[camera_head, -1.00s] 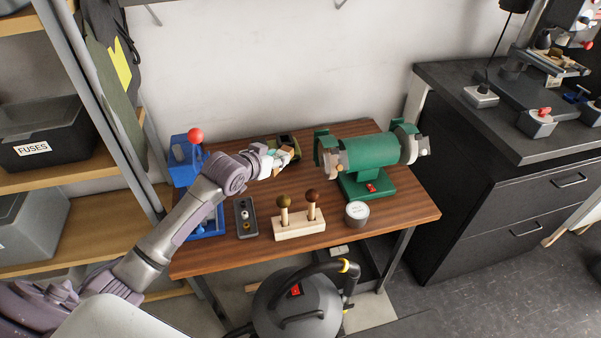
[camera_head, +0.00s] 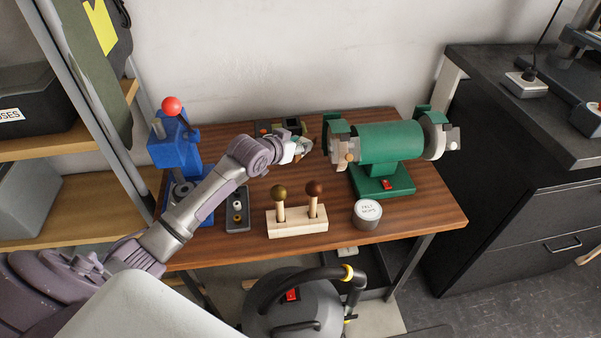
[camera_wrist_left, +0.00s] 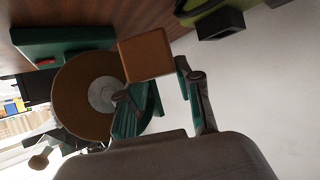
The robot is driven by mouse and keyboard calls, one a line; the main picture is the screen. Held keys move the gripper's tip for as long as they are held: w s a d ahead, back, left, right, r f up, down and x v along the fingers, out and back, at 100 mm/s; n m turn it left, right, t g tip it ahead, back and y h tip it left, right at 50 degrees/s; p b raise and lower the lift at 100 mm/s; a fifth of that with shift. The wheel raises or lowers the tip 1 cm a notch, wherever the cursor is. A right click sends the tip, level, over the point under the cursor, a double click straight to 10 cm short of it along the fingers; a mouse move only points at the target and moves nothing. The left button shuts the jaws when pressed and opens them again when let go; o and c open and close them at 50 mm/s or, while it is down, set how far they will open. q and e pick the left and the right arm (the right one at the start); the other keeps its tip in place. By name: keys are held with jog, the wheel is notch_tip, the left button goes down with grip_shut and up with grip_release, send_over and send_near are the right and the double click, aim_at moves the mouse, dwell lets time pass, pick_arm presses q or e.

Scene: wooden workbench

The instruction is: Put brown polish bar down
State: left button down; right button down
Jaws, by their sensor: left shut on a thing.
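The brown polish bar (camera_wrist_left: 145,56) shows in the left wrist view as a plain brown block at the fingertips. My left gripper (camera_wrist_left: 160,88) is shut on it. In the head view the left gripper (camera_head: 298,150) is over the back middle of the workbench, just left of the green bench grinder (camera_head: 376,148). The bar is small and hard to make out there. I cannot tell whether its underside touches anything. My right gripper is not in view.
An olive-green box (camera_head: 291,126) sits behind the gripper near the wall. A wooden stand (camera_head: 297,221) with two knobbed tools, a dark tray (camera_head: 238,210) and a round tin (camera_head: 367,214) are toward the front. A blue machine (camera_head: 174,145) stands at left. Bare wood (camera_head: 345,192) shows before the grinder.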

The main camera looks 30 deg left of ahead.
aim_at(299, 178)
pick_arm(q)
notch_tip(299, 178, down, 9)
jog(key=shift+f+b, duration=0.2)
jog(key=shift+b, duration=0.15)
jog(key=shift+f, duration=0.1)
jog(key=c, duration=0.8)
grip_release()
jog(key=shift+o, duration=0.2)
